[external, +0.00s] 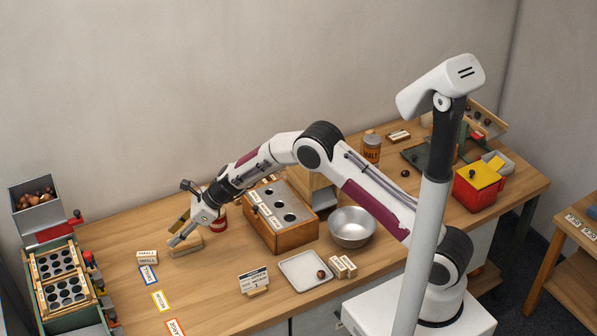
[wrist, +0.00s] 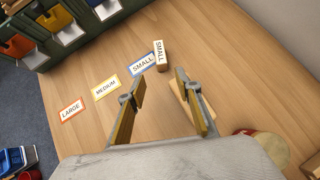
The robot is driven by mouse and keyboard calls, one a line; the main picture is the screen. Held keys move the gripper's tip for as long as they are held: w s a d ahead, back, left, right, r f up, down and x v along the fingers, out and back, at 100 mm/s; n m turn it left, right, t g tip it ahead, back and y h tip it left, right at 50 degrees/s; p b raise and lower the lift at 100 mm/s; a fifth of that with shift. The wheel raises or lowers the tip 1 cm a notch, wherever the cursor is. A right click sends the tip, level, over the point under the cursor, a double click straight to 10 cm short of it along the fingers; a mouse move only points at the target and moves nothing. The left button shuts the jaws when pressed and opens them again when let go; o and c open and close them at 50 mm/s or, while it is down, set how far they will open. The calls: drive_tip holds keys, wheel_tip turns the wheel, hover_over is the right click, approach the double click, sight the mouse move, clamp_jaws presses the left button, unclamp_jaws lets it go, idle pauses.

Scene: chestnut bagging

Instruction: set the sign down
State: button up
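A small pale block sign reading SMALL (external: 147,257) stands on the table beside the blue-bordered SMALL card (external: 148,275). In the wrist view the sign (wrist: 160,56) overlaps the right end of that card (wrist: 143,64); whether they touch is unclear. My gripper (external: 178,232) is low over the left part of the table, to the right of the sign. In the wrist view its two fingers (wrist: 157,88) are spread apart with only bare table between them. The sign is beyond the fingertips and free of them.
A wooden block (external: 187,246) lies under my gripper, partly behind the right finger in the wrist view. A red can (external: 220,217) stands close by. Yellow MEDIUM (external: 160,301) and red LARGE (external: 175,327) cards lie in front. A wooden box with holes (external: 280,235) is to the right.

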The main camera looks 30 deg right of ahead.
drive_tip(key=s+d+r+n+h, duration=0.1)
drive_tip(key=s+d+r+n, duration=0.5)
drive_tip(key=d+r, duration=0.6)
drive_tip(key=s+d+r+n+h, duration=0.1)
drive_tip(key=s+d+r+n, duration=0.45)
drive_tip(key=d+r, duration=0.65)
drive_tip(key=s+d+r+n+t+h, duration=0.2)
drive_tip(key=s+d+n+h, duration=0.4)
drive_tip(key=s+d, duration=1.7)
drive_tip(key=s+r+n, duration=0.1)
drive_tip(key=s+n, duration=0.3)
drive_tip(key=n, duration=0.1)
drive_tip(key=shift+d, duration=0.15)
